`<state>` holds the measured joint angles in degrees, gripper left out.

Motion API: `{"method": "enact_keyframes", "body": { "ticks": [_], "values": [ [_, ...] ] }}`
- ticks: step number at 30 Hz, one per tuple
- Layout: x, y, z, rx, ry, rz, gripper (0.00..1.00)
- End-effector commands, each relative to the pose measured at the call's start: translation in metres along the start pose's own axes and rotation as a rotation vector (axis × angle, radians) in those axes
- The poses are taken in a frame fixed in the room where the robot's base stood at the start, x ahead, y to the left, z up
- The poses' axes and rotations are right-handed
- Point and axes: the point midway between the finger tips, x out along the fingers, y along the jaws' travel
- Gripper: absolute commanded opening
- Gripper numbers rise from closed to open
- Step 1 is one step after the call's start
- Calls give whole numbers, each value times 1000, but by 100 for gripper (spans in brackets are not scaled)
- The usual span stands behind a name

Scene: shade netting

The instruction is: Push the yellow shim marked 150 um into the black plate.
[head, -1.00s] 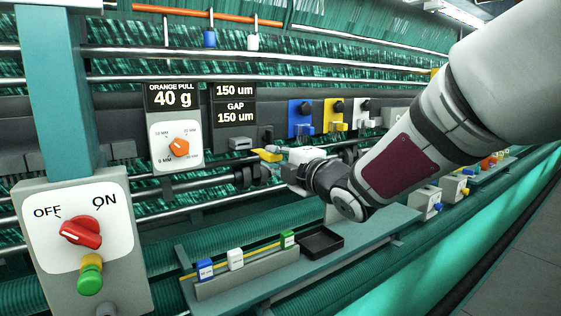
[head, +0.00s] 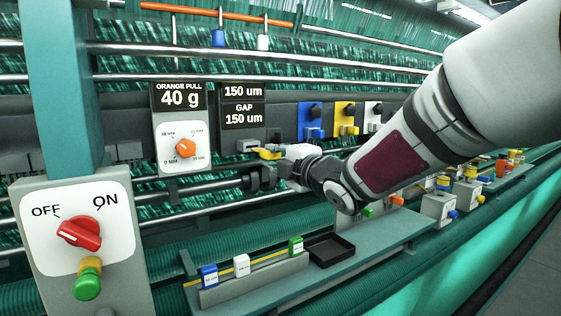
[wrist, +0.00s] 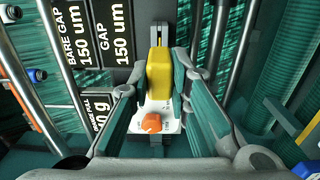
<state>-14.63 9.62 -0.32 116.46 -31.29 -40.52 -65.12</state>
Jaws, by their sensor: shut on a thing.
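The yellow shim (wrist: 160,75) is held between the two fingers of my gripper (wrist: 160,86) in the wrist view. Its far end meets or overlaps a dark slotted piece (wrist: 161,36); I cannot tell whether it is inside. No 150 um mark is readable on the shim. In the head view the shim (head: 266,153) sticks out left of my gripper (head: 283,160), close beside a small grey block (head: 247,146) on the dark rail. The black plate is not clearly told apart from that dark rail and block.
A sign (head: 242,105) reads 150 um and GAP 150 um. A white dial panel (head: 181,148) with an orange knob stands left. Below, a bench holds blue, white and green pieces and a black tray (head: 328,249). A red switch box (head: 80,235) stands front left.

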Motion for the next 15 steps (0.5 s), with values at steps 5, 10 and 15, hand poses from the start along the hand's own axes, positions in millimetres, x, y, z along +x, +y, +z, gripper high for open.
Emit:
{"method": "enact_keyframes", "body": {
  "ticks": [5,10,15],
  "values": [
    [14,-1,0,0,1,2,0],
    [16,0,0,0,0,1,0],
    [16,1,0,0,0,1,0]
  ]
}}
